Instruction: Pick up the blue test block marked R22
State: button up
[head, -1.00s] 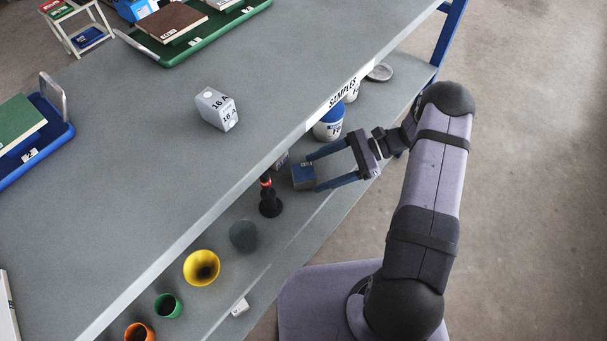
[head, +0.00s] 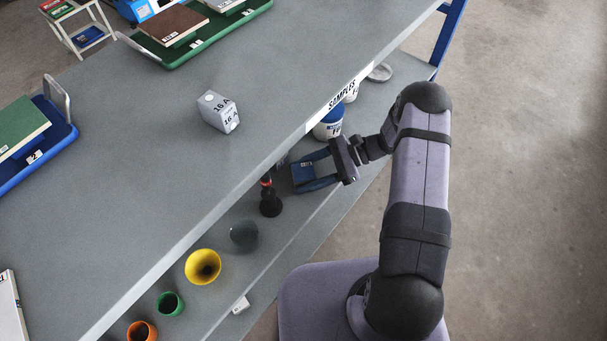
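A blue block (head: 302,172) with a small light label sits on the lower shelf, under the front edge of the upper top. The label is too small to read here. My gripper (head: 298,176) reaches in from the right, its two fingers spread on either side of the block. The fingertips overlap the block's sides in this view, and I cannot tell whether they touch it. A gap shows between the block and my palm.
The upper top's front edge, with a SAMPLES label (head: 343,94), hangs close above the block. A black-and-red stand (head: 269,198) is just left, a blue-lidded white tub (head: 330,124) behind. Yellow (head: 203,267), green (head: 170,303) and orange (head: 141,332) cups stand lower left.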

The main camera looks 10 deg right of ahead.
aim_at(303, 172)
jog(key=c, duration=0.9)
jog(key=shift+o, duration=0.2)
jog(key=shift+r, duration=0.1)
notch_tip(303, 172, up, 10)
jog(key=shift+f, duration=0.1)
